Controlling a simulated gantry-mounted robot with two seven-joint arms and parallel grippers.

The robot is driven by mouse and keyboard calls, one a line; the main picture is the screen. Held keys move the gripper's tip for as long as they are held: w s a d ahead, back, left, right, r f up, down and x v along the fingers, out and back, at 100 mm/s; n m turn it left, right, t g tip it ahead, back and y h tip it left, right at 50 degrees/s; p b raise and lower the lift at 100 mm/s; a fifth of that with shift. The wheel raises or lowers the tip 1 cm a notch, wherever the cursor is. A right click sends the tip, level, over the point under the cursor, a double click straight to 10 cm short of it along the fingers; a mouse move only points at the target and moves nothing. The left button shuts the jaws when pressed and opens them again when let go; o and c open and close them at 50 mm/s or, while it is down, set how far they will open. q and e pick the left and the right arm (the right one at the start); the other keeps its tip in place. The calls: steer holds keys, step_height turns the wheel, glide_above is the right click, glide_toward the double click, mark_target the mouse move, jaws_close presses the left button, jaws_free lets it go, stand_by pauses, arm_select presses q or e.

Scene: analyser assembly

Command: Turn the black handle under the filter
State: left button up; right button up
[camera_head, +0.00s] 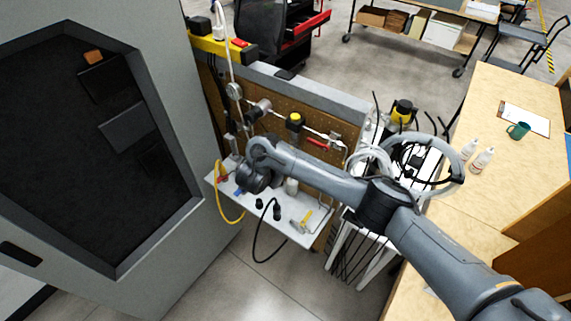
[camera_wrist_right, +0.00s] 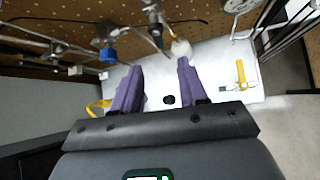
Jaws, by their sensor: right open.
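My right gripper (camera_wrist_right: 160,66) is open, with its two purple fingers apart and nothing between them. In the head view, my right wrist (camera_head: 262,165) is over the back of the white shelf, in front of the pegboard panel, and hides the fingers and fittings behind it. In the right wrist view, a metal fitting with a dark, handle-like lower part (camera_wrist_right: 157,33) hangs just beyond the fingertips, apart from them. A whitish rounded part (camera_wrist_right: 181,48) is beside it, by the right fingertip. I cannot tell which part is the filter. My left gripper is not in view.
Pipes, a blue fitting (camera_wrist_right: 108,56) and a red-handled valve (camera_head: 318,143) are on the panel. A grey cabinet (camera_head: 165,120) stands close on the left.

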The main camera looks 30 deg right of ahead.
steer(key=b+x, duration=0.9)
steer(key=x, duration=0.1)
steer(key=shift+w+d+b, duration=0.25)
steer(key=shift+d+b, duration=0.1)
steer(key=shift+b, duration=0.05)
jaws_close()
